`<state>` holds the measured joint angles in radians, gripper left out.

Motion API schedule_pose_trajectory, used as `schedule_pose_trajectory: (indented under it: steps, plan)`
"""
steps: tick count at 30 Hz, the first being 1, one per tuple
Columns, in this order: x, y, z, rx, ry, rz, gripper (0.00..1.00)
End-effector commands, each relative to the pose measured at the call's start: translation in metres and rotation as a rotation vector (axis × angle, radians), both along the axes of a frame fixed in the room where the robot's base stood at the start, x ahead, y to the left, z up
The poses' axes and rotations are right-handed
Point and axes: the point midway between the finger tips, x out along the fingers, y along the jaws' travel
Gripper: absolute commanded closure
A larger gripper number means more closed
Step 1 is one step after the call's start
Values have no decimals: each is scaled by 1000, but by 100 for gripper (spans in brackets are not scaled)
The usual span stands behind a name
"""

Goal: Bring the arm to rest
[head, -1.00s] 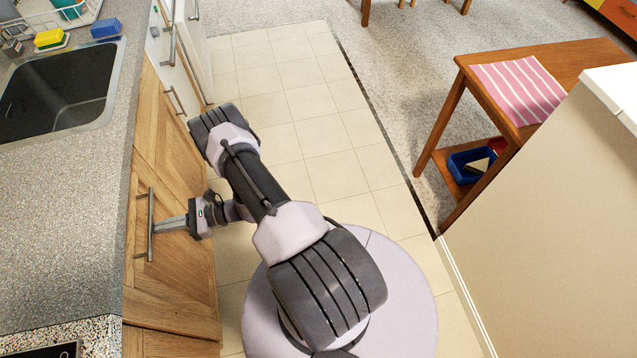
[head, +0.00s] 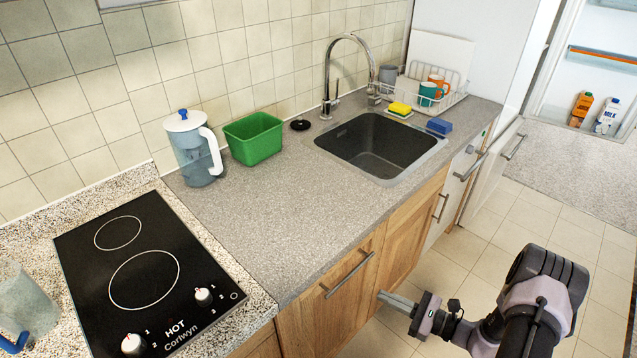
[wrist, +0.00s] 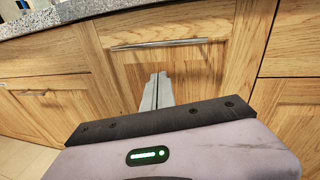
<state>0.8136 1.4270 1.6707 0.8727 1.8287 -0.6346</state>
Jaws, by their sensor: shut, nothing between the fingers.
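My gripper (head: 384,296) is at the front of the wooden cabinets, below the counter. In the wrist view its two fingers (wrist: 157,78) lie together, shut and empty, pointing at a wooden cabinet front (wrist: 190,75). That front's metal bar handle (wrist: 160,44) shows above the fingertips, and no grip on it is visible. In the head view the fingertips appear to the right of and below a bar handle (head: 348,275). My arm reaches in from the lower right and is bent.
The counter (head: 260,215) holds a sink (head: 378,148), a green tub (head: 254,138), a water filter jug (head: 194,148) and a dish rack (head: 450,85). A hob (head: 150,275) is at the left. A white door (head: 492,170) stands out beyond the cabinets. Tiled floor is clear beyond my arm.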

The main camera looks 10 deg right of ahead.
Motion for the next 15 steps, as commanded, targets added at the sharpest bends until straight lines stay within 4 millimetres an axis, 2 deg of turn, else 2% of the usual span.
schedule_pose_trajectory:
  steps: [1,3,6,10,12,15]
  plan:
    - [9,15,42,-86,-29,119,100]
    - [5,45,99,-233,-58,310,100]
    - [-17,85,168,-466,-109,549,100]
    - [-65,125,239,-806,-202,789,100]
    - [-95,139,268,-1002,-271,880,100]
    - [-137,148,301,-1286,-393,956,100]
